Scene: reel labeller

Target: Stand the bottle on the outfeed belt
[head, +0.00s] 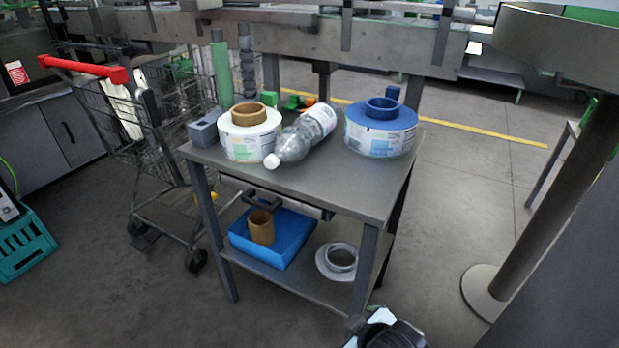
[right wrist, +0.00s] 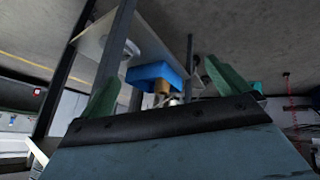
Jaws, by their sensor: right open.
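A clear plastic bottle (head: 300,139) with a white cap lies on its side on the grey table (head: 355,188) in the head view. Its cap points toward the near left and its labelled end toward the back right. My right gripper (right wrist: 162,68) is open and empty in the right wrist view, its two green fingers wide apart. It is away from the bottle, with the table's lower shelf in its view. My left gripper is not in view. A long grey conveyor frame (head: 300,40) runs across the back; I cannot tell whether it is the outfeed belt.
A white label reel (head: 250,145) and a blue-topped reel (head: 380,138) flank the bottle. A blue box (head: 285,240) and a grey ring (head: 338,262) sit on the lower shelf. A shopping cart (head: 105,120) stands left. A round grey post (head: 540,190) stands right.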

